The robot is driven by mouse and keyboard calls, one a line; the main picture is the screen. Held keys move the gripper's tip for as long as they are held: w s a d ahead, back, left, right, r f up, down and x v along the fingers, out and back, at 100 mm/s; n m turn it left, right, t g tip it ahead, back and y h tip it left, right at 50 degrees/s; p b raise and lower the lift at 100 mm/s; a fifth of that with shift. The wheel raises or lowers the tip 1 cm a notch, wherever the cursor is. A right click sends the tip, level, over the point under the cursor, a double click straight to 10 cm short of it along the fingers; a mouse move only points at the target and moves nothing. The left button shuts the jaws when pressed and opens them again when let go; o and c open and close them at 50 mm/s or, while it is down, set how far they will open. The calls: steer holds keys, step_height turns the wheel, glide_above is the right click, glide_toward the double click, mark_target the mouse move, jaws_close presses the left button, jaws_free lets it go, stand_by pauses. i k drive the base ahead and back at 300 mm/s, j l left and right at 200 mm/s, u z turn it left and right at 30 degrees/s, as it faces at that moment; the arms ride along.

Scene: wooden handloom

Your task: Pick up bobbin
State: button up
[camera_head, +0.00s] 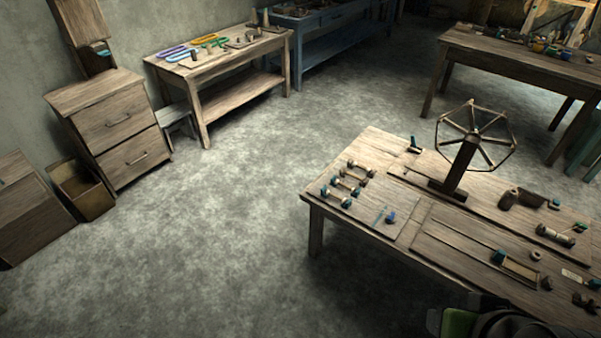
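Several small spool-shaped bobbins (346,183) with pale middles and dark ends lie in a group near the left corner of the wooden worktable (372,226) at the right. A larger spool (555,236) with a pale winding and dark ends lies near that table's right side. I cannot tell which of these the task means. My gripper does not show in this view. A dark and green part, probably of my own body, shows at the bottom right edge.
A spoked wooden winder (474,137) stands on the worktable, among small tools and a dark cone (508,200). Another table (190,66) stands at the back left, beside drawers (117,120) and an open bin (84,192). The floor (215,220) between is clear.

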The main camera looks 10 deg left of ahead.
mark_target(346, 172)
steer(key=j+u, duration=0.2)
steer(key=i+j, duration=0.55)
steer(key=i, duration=0.15)
steer(key=i+j, duration=0.55)
steer(key=i, duration=0.15)
steer(key=i+j, duration=0.55)
steer(key=i, duration=0.2)
